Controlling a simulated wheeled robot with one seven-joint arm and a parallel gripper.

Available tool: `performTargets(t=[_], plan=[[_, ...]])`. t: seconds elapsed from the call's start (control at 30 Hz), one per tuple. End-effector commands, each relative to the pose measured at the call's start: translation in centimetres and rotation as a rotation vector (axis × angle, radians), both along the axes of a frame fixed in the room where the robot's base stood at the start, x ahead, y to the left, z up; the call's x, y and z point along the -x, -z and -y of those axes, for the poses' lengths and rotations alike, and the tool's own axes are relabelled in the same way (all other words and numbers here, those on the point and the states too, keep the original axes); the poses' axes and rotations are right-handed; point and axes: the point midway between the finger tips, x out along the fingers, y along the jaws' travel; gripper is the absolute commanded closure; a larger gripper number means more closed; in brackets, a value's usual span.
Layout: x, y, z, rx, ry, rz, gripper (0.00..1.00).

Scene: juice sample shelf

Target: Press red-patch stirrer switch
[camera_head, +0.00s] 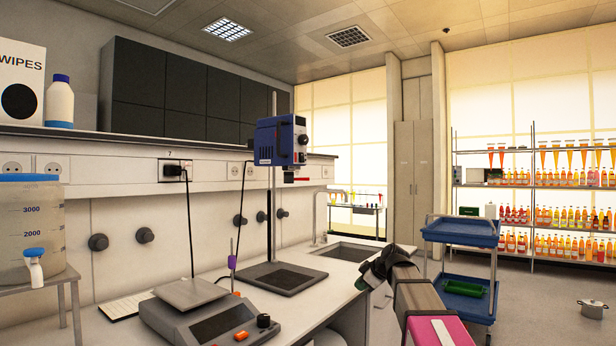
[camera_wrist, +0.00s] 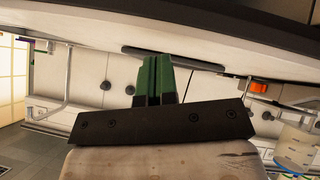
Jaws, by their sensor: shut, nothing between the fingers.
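The overhead stirrer (camera_head: 281,141), a blue motor box with a dark front and a knob, is clamped on an upright rod in the middle of the head view. My gripper (camera_head: 368,279) is dark, right of and lower than the stirrer, near the bench's front edge and apart from the stirrer. In the wrist view its green fingers (camera_wrist: 153,76) are together with nothing between them. A small orange-red block (camera_wrist: 258,87) shows right of them, too small to identify.
A balance-like device (camera_head: 210,318) stands on the bench in front of the stirrer's dark base plate (camera_head: 280,279). A sink (camera_head: 350,250) lies behind my gripper. A blue cart (camera_head: 462,232) stands right. A water tank (camera_head: 32,225) is at the left.

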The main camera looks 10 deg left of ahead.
Motion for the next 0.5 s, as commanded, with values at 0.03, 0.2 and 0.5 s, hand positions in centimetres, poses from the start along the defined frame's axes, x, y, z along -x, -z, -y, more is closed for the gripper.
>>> performTargets(t=[0.03,0.2,0.5], plan=[[-0.7,-2.0,-0.4,-0.001,-0.032,0.043,1.0],[-1.7,-8.1,-1.6,0.007,-0.15,0.199,1.0],[-2.3,-19.5,-3.7,0.034,-0.343,0.496,1.0]])
